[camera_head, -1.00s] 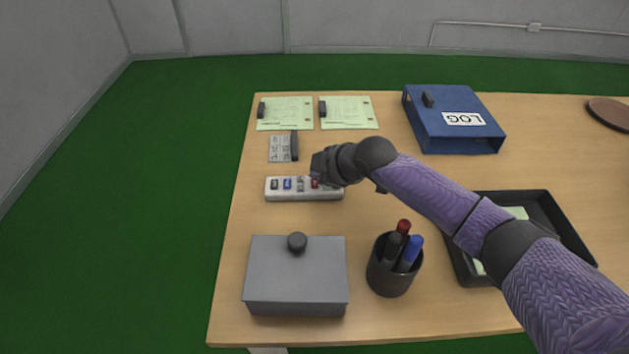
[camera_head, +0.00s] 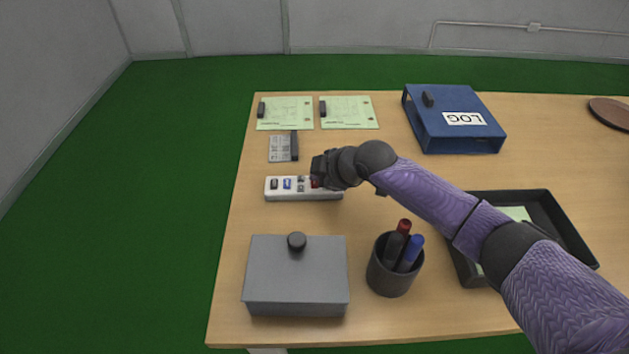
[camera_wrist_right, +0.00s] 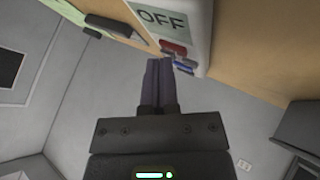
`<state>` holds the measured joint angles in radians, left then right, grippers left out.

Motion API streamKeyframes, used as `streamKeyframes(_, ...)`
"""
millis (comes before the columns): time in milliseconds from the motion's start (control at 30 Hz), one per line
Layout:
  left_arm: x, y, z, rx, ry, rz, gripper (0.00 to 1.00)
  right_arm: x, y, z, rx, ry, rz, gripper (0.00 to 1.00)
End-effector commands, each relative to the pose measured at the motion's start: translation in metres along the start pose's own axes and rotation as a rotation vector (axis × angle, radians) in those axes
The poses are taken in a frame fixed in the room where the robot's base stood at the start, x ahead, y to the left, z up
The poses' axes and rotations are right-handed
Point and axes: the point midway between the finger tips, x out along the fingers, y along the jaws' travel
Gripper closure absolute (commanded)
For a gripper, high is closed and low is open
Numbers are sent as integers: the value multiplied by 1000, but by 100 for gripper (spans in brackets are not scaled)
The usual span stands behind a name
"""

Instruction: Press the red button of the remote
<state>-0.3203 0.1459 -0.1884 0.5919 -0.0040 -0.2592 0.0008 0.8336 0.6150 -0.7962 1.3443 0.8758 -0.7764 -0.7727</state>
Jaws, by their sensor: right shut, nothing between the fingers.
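The remote (camera_head: 285,195) is a light grey bar lying on the table, with a row of coloured buttons on top. Its red button (camera_head: 315,183) is partly hidden by my right gripper (camera_head: 319,178). In the right wrist view the remote (camera_wrist_right: 198,28) shows an OFF label, with the red button (camera_wrist_right: 173,47) and a blue one beside it. My right gripper's fingers (camera_wrist_right: 168,63) are shut and empty, with their tips right at the red button. I cannot tell if they touch it. My left gripper is not in view.
A grey box (camera_head: 296,280) with a round knob and a black pen cup (camera_head: 391,272) stand in front. A small grey card (camera_head: 280,149) lies behind the remote. A blue LOG binder (camera_head: 455,122) is at the back, and a black tray (camera_head: 548,215) lies under my arm.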

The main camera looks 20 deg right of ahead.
Motion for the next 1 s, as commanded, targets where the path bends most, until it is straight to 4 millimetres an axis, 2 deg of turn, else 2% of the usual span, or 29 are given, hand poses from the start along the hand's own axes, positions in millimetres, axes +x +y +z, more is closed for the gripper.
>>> streamKeyframes(433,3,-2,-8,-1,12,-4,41,3,-2,2,0,0,0,100)
streamKeyframes(1000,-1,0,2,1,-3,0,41,1,-1,1,0,-1,0,100)
